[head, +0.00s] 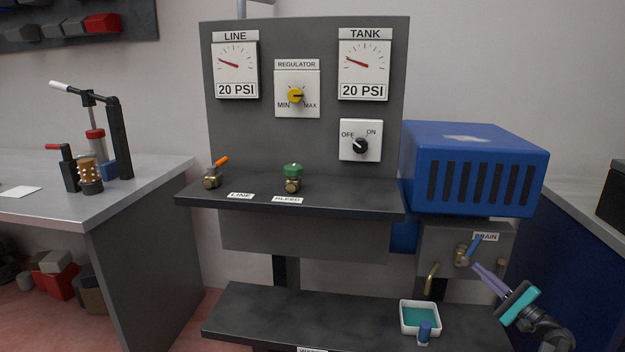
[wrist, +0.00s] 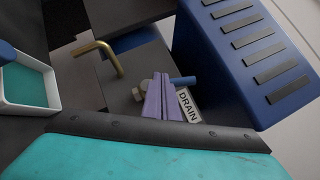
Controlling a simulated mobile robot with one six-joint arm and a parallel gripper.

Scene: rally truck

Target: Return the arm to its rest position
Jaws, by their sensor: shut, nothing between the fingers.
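My gripper (head: 474,267) is at the lower right in the head view, with its purple fingers together and nothing held between them. Its fingertips are close to the brass drain valve (head: 461,256) with the blue handle (head: 474,243), beside the DRAIN label (head: 486,237). In the wrist view the shut fingers (wrist: 158,82) point at the valve, and the blue handle (wrist: 183,80) shows just right of them. I cannot tell whether the fingers touch the valve. My arm reaches in from the lower right corner of the head view.
The blue compressor box (head: 520,165) stands above the drain panel. A brass spout (head: 431,279) hangs over a white tray (head: 405,318) of teal liquid on the lower shelf (head: 270,310). A blue cabinet (head: 585,250) is at the right. The grey workbench (head: 60,210) is at the left.

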